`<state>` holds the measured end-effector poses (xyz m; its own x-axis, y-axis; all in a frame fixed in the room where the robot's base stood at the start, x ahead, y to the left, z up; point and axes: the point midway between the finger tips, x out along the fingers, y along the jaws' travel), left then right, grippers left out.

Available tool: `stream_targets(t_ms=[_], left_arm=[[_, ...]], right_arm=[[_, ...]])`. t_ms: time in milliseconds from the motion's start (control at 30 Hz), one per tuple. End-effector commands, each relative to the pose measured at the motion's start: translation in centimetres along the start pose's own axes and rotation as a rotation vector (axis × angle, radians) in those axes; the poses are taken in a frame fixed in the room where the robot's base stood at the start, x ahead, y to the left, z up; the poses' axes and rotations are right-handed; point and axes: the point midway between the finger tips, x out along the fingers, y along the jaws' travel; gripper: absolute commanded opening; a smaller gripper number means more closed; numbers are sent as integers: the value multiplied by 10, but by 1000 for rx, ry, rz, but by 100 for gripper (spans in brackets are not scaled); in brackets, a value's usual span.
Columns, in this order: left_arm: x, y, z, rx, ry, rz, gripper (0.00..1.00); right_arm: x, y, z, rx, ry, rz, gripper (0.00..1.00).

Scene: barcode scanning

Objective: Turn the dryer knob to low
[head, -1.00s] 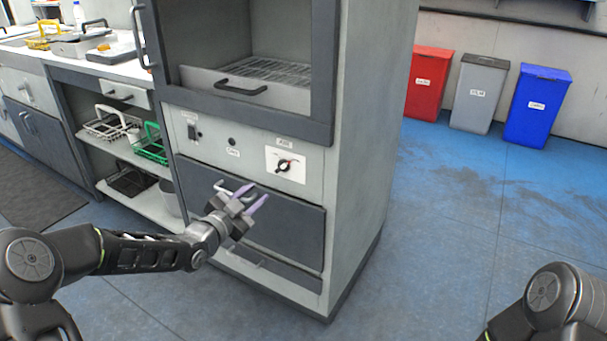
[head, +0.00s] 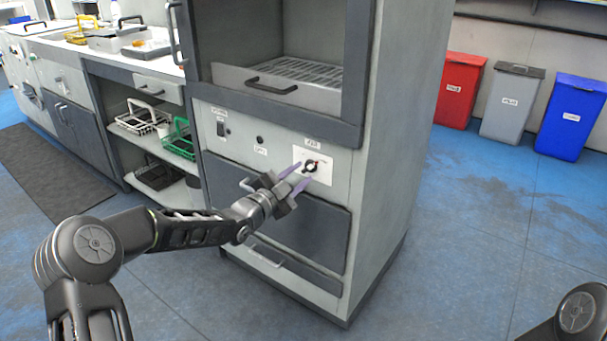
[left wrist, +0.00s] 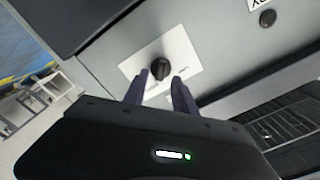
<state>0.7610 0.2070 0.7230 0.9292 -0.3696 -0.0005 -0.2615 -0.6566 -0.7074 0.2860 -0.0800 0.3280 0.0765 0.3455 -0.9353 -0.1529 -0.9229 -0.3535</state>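The dryer (head: 387,200) is a tall grey cabinet in the middle of the head view. Its black dryer knob (head: 310,166) sits on a white label plate on the front panel. The knob also shows in the left wrist view (left wrist: 160,68), just beyond the fingertips. My left gripper (head: 299,177) is open, with two purple fingers pointing at the plate. In the left wrist view its fingers (left wrist: 160,76) stand on either side of the knob's lower part. I cannot tell whether they touch it. The small print on the plate is unreadable. My right gripper is out of view.
A black switch (head: 221,129) and a small round button (head: 260,139) are left of the knob. A drawer handle (head: 265,256) is below. Red, grey and blue bins (head: 514,103) stand at the back right. The floor right of the dryer is clear.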

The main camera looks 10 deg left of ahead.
Motion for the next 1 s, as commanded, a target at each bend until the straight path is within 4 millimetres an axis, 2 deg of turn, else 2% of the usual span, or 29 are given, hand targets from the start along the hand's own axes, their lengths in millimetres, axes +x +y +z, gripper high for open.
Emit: stream_targets(t_ms=[100, 200, 467, 867, 1000], left_arm=[[14, 1, 0, -1, 1, 0, 33], [20, 0, 0, -1, 1, 0, 33], [21, 0, 0, -1, 0, 0, 33], [21, 0, 0, -1, 0, 0, 1], [21, 0, 0, -1, 0, 0, 0]], right_arm=[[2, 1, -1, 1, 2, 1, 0], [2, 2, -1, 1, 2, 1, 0], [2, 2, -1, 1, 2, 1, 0], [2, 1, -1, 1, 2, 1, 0], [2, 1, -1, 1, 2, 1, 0]])
